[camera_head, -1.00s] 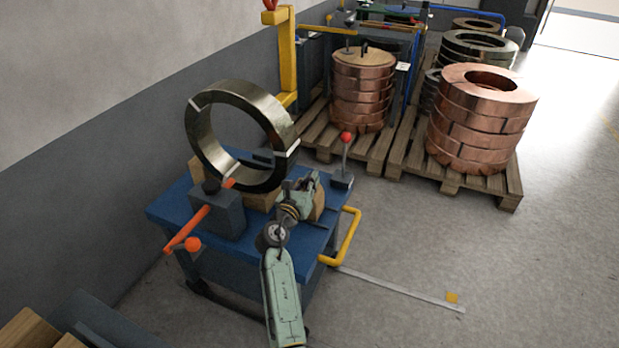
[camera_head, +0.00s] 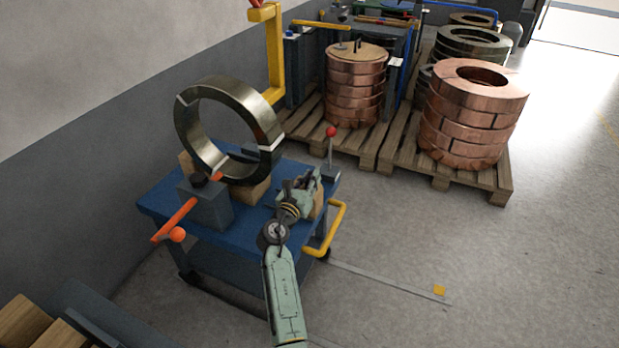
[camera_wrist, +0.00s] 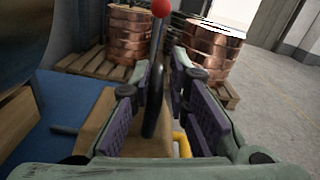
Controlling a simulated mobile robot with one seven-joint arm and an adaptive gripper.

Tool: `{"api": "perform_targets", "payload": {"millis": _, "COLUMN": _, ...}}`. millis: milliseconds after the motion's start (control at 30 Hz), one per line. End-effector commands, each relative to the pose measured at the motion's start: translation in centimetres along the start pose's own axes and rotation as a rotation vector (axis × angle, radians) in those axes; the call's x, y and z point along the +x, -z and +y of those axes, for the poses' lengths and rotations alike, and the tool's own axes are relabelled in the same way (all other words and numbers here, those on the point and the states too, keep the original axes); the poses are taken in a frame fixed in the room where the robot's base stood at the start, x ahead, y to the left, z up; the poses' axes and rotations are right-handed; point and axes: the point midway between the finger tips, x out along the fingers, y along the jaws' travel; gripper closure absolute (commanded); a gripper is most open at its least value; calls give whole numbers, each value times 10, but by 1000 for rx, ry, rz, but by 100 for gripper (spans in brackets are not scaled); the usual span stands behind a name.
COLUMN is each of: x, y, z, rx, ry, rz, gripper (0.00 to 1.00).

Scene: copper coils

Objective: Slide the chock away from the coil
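The dark metal coil (camera_head: 255,108) stands upright on the blue cart (camera_head: 160,203). A wooden support (camera_head: 255,191) is under it. The wooden chock (camera_head: 319,206) is at the cart's right side, apart from the coil and partly hidden by my gripper (camera_head: 308,183). In the wrist view the chock (camera_wrist: 100,130) lies below and ahead of my gripper (camera_wrist: 160,75). Its upright black handle (camera_wrist: 155,105) stands between the two purple-padded fingers. The fingers are apart, with a gap visible right of the handle; contact on the left is unclear.
A red-knobbed lever (camera_head: 331,133) rises at the cart's back right. A yellow handle (camera_head: 337,228) sticks out at its right, and an orange bar (camera_head: 175,220) at its left. Pallets with copper coils (camera_head: 468,120) stand behind. The floor (camera_head: 480,260) to the right is mostly clear.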

Motion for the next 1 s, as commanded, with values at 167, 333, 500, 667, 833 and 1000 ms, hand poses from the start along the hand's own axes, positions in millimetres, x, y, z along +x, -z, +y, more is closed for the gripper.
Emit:
{"api": "perform_targets", "payload": {"millis": 167, "x": 2, "y": 2, "z": -4, "rx": 1, "ry": 7, "rz": 4, "gripper": 82}}
{"api": "perform_targets", "payload": {"millis": 333, "x": 0, "y": 2, "z": -3, "rx": 2, "ry": 5, "rz": 4, "gripper": 82}}
{"api": "perform_targets", "payload": {"millis": 500, "x": -17, "y": 2, "z": -1, "rx": 2, "ry": 1, "rz": 3, "gripper": 82}}
{"api": "perform_targets", "payload": {"millis": 667, "x": -51, "y": 2, "z": -2, "rx": 3, "ry": 2, "rz": 4, "gripper": 82}}
{"api": "perform_targets", "payload": {"millis": 833, "x": -87, "y": 2, "z": -1, "rx": 1, "ry": 1, "rz": 3, "gripper": 82}}
{"api": "perform_targets", "payload": {"millis": 1000, "x": -110, "y": 1, "z": -1, "rx": 1, "ry": 1, "rz": 2, "gripper": 82}}
